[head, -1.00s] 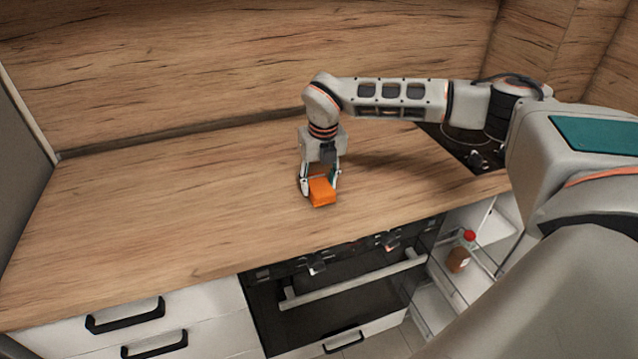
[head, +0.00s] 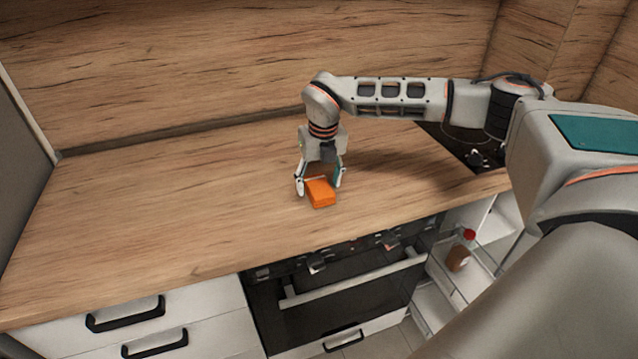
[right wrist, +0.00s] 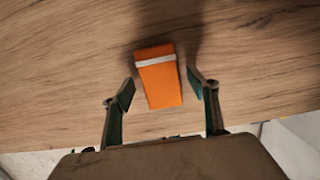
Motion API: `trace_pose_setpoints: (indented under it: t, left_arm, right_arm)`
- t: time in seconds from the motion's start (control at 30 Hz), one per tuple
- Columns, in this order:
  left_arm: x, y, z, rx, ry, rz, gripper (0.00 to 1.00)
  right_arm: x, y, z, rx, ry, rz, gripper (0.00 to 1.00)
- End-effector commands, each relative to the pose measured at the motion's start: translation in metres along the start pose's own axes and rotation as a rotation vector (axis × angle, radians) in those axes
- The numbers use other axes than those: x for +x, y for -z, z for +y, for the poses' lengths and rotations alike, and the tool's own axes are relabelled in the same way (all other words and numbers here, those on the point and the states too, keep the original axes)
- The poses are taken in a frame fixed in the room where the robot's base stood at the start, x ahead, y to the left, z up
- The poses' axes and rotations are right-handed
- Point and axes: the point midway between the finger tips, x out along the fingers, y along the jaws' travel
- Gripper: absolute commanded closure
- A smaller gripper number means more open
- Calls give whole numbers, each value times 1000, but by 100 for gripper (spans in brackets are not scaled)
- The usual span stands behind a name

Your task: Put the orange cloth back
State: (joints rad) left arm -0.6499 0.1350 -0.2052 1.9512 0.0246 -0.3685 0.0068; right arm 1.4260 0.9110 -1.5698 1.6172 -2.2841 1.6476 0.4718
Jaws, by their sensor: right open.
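The orange cloth (head: 321,193) is a small folded block lying on the wooden worktop near its front edge, above the oven. It also shows in the right wrist view (right wrist: 160,83), with a pale stripe across it. My right gripper (head: 320,188) is open and low over the worktop, with one finger on each side of the cloth. In the right wrist view its fingers (right wrist: 161,92) stand apart from the cloth, with a gap on both sides. My left gripper does not show.
The worktop (head: 160,200) is bare to the left. A dark hob (head: 460,145) lies at the right. Below are the oven (head: 335,295), white drawers (head: 200,310) and an open pull-out rack (head: 440,295) holding a bottle with a red cap (head: 461,252).

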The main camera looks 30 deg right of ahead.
Motion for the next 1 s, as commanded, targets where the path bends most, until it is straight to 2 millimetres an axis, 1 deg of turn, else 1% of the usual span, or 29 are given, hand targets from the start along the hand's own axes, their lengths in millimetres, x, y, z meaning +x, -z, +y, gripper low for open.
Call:
trace_pose_setpoints:
  t: [0.17, 0.4, 0.53, 0.73, 1.0]
  left_arm:
    - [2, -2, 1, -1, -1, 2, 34]
    - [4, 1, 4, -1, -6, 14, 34]
    - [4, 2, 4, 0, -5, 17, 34]
    - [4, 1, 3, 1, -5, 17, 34]
    - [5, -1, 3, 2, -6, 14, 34]
  right_arm:
    - [-31, -1, 0, -1, -2, -5, 41]
    - [-80, -1, 0, 0, -2, -5, 41]
    - [-100, -1, 0, 0, -1, -4, 41]
    - [-113, 0, 0, -1, 0, -2, 41]
    - [-114, 0, 0, 0, 0, -1, 41]
